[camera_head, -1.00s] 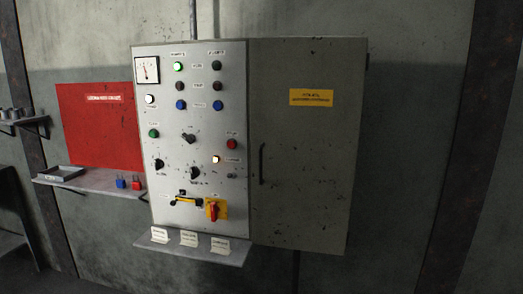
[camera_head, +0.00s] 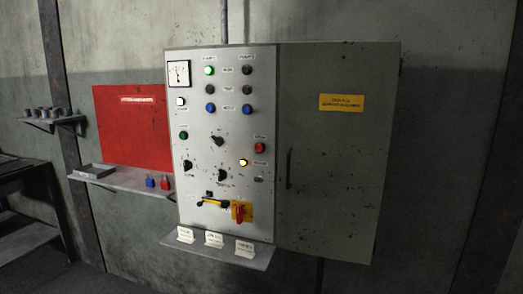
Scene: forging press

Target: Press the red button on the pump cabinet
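The pump cabinet (camera_head: 335,190) hangs on the wall, with a light grey control panel (camera_head: 204,140) on its left half and a closed grey door on its right half. A red button (camera_head: 260,148) sits on the right side of the panel, below a small label. A lit lamp (camera_head: 243,162) is just below and left of it. A red rotary switch on a yellow plate (camera_head: 241,212) is lower on the panel. A dark red round element (camera_head: 211,90) is near the top. Neither of my grippers shows in the head view.
A narrow shelf with several white cards (camera_head: 258,262) juts out under the panel. Left of the cabinet are a red board (camera_head: 130,125) and a shelf (camera_head: 128,182) with a tray, a blue padlock and a red padlock. A dark table (camera_head: 25,215) stands at far left.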

